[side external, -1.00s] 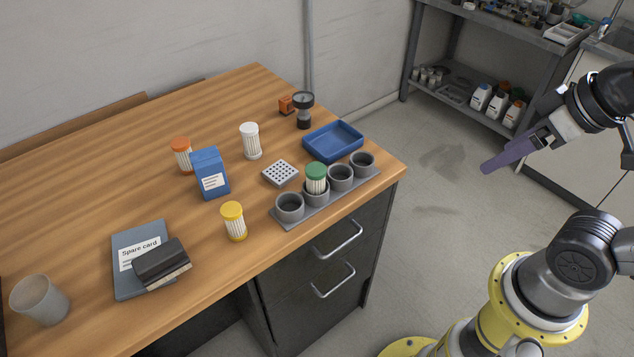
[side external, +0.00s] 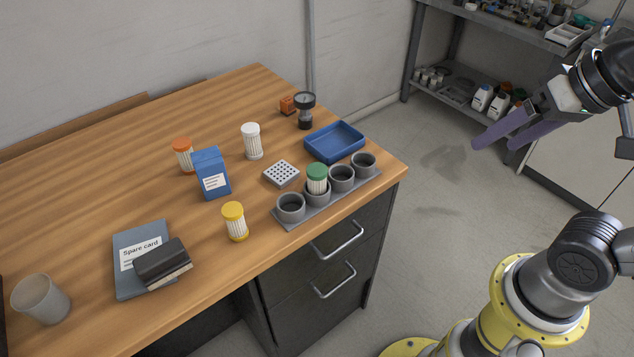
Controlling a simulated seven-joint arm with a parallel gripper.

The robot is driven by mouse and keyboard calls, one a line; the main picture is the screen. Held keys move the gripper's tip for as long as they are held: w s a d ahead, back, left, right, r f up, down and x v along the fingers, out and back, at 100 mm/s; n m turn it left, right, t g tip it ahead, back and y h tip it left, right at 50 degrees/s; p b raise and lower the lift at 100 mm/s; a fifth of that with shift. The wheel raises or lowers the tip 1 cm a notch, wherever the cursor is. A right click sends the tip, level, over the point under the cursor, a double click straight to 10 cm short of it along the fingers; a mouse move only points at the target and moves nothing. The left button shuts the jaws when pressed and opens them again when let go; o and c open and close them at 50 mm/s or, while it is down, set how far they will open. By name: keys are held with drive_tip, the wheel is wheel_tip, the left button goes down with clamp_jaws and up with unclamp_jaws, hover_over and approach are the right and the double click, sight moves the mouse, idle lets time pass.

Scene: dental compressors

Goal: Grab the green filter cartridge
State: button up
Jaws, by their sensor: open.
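The green filter cartridge (side external: 317,178) has a green cap and a white pleated body. It stands upright in one of the round cups of the grey holder (side external: 287,224) near the front right edge of the table; its lower part is hidden in the cup. My gripper (side external: 495,146) is open and empty. It is off to the right of the table, above the floor, well apart from the cartridge. Its two purple fingers point left and are spread apart.
The holder's other cups look empty. A blue tray (side external: 335,142) and a grey perforated block (side external: 281,174) sit behind it. Yellow (side external: 235,222), white (side external: 252,141) and orange (side external: 184,155) cartridges stand farther left, with a blue box (side external: 211,174).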

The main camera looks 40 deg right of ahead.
drive_tip(key=w+a+r+m+y, duration=0.1)
drive_tip(key=w+a+r+m, duration=0.15)
drive_tip(key=w+m, duration=0.2)
drive_tip(key=m+g+y, duration=0.3)
drive_tip(key=m+g, duration=0.3)
drive_tip(key=m, duration=0.3)
hover_over(320, 167)
drive_tip(key=d, duration=0.4)
wheel_tip(320, 167, down, 10)
drive_tip(key=x, duration=0.7)
drive_tip(key=shift+w+d, duration=0.1)
drive_tip(key=shift+w, duration=0.15)
drive_tip(key=shift+x, duration=3.3)
drive_tip(key=shift+s+d, duration=0.15)
drive_tip(key=shift+s, duration=0.05)
drive_tip(key=shift+c, duration=0.2)
